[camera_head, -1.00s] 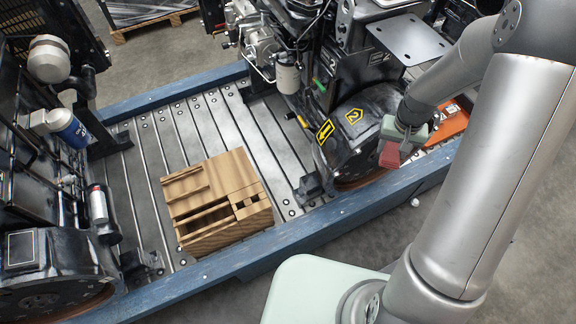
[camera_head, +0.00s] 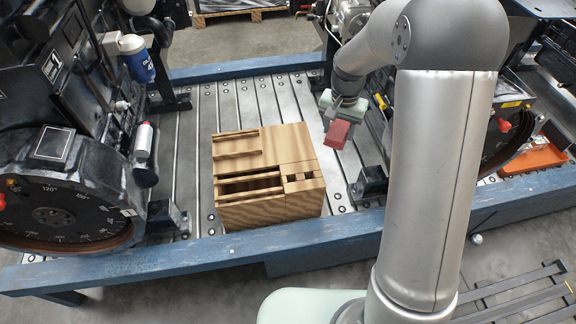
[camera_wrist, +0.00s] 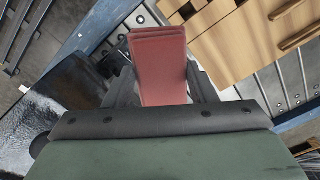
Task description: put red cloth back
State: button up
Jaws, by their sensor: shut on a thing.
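The red cloth (camera_head: 338,134) is a folded, flat red block held in my gripper (camera_head: 342,116), just right of the wooden box in the head view. In the wrist view the red cloth (camera_wrist: 160,65) sticks out from between the fingers of my gripper (camera_wrist: 163,92), which are shut on it. The wooden box (camera_head: 300,146) stands on the slatted metal deck. It has slots and compartments in its top. It also shows at the upper right of the wrist view (camera_wrist: 235,45). The cloth is apart from the box, above the deck.
Black engines stand left (camera_head: 60,200) and right (camera_head: 505,130) of the box. A blue beam (camera_head: 230,250) runs along the deck's front edge. An orange tray (camera_head: 535,158) lies at the right. The deck (camera_head: 195,150) left of the box is clear.

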jog(key=shift+m, duration=0.8)
jog(key=f+b, duration=0.1)
jog(key=b, duration=0.1)
jog(key=w+a+f+b, duration=0.1)
jog(key=f+b, duration=0.1)
jog(key=a+f+b, duration=0.1)
jog(key=f+b, duration=0.1)
jog(key=shift+w+a+f+b, duration=0.15)
jog(key=shift+w+a+b, duration=0.05)
jog(key=shift+b, duration=0.1)
jog(key=b, duration=0.4)
send_over(288, 148)
jog(key=f, duration=0.9)
jog(key=shift+s+d, duration=0.3)
jog(key=shift+d, duration=0.1)
jog(key=shift+w+a+f, duration=0.2)
jog(key=shift+a+f, duration=0.1)
jog(key=shift+f, duration=1.75)
jog(key=shift+b, duration=0.3)
